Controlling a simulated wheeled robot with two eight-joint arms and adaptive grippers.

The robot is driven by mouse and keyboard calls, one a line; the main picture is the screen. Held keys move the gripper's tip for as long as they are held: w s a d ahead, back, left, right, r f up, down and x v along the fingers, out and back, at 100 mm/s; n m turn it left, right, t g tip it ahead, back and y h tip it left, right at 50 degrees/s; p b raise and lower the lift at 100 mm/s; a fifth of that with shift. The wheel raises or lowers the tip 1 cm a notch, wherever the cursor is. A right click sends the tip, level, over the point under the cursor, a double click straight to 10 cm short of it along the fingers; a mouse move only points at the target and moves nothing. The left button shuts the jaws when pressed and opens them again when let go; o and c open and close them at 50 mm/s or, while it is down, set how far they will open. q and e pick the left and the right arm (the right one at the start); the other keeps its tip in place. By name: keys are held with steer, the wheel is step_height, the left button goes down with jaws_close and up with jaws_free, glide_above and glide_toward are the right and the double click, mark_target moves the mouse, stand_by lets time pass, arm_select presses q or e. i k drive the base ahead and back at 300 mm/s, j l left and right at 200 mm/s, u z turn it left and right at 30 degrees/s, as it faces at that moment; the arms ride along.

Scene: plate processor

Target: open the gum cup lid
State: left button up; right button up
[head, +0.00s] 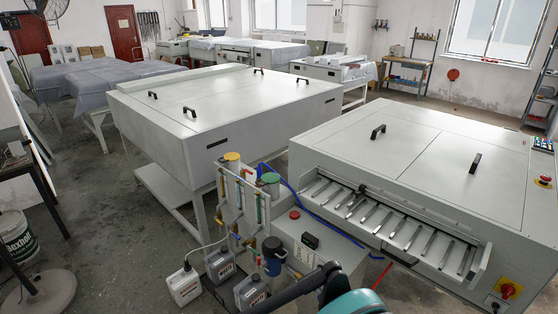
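Two capped cups stand at the top of the pipe rack beside the plate processor. One has a yellow lid (231,157) and the other a green lid (270,178); both lids look shut. I cannot tell from any label which one is the gum cup. Neither of my grippers shows in the head view. Part of my arm, dark with a teal joint, shows at the bottom edge, below and to the right of the cups.
The plate processor (430,160) is at right, a large white machine (225,105) behind.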

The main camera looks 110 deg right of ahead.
mark_target(230, 156)
steer(key=z, duration=3.35)
steer(key=i+j+z, duration=0.15)
steer(key=i, duration=0.3)
steer(key=i+j+z, duration=0.15)
steer(key=i, duration=0.3)
steer(key=i+j+z, duration=0.15)
steer(key=i, duration=0.3)
steer(key=i+j+z, duration=0.15)
steer(key=i, duration=0.3)
steer(key=j, duration=0.1)
